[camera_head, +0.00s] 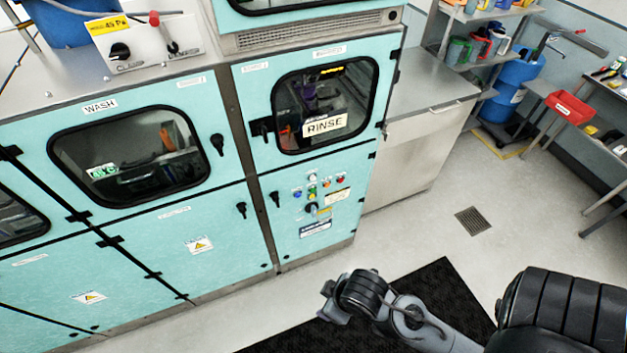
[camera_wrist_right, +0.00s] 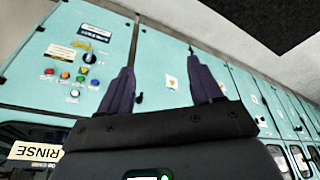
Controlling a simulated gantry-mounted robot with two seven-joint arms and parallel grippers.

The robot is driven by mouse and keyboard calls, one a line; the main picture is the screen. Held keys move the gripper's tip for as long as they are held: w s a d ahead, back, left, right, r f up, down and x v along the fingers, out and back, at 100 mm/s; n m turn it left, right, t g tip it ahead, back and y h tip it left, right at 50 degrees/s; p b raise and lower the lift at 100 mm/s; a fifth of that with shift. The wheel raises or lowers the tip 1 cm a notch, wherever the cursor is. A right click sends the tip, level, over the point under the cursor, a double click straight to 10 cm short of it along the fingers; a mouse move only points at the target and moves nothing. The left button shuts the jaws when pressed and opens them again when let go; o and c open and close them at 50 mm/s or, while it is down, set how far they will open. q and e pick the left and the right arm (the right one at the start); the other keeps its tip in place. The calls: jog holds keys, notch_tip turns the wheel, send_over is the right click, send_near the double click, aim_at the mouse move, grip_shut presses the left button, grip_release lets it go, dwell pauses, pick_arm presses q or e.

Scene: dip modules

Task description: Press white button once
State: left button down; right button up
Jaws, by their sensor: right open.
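The white button (camera_head: 312,177) is the top one in a small cluster on the teal panel under the RINSE window. It also shows in the right wrist view (camera_wrist_right: 75,92), where the panel appears upside down. Around it are a green button (camera_head: 312,190), a blue button (camera_head: 297,191), an orange button (camera_head: 327,185) and a red button (camera_head: 340,181). My right gripper (camera_head: 323,302) is in front of the machine, low and apart from the panel. In the wrist view its two dark fingers (camera_wrist_right: 160,70) are spread with nothing between them. My left gripper is not in view.
A black rotary knob (camera_head: 310,207) sits just below the buttons. The RINSE door (camera_head: 325,103) has a black handle at its left. A steel counter (camera_head: 420,80) stands right of the machine. A black mat (camera_head: 440,290) lies under my right arm. Open floor lies before the panel.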

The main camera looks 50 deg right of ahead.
grip_shut()
dwell(1.4)
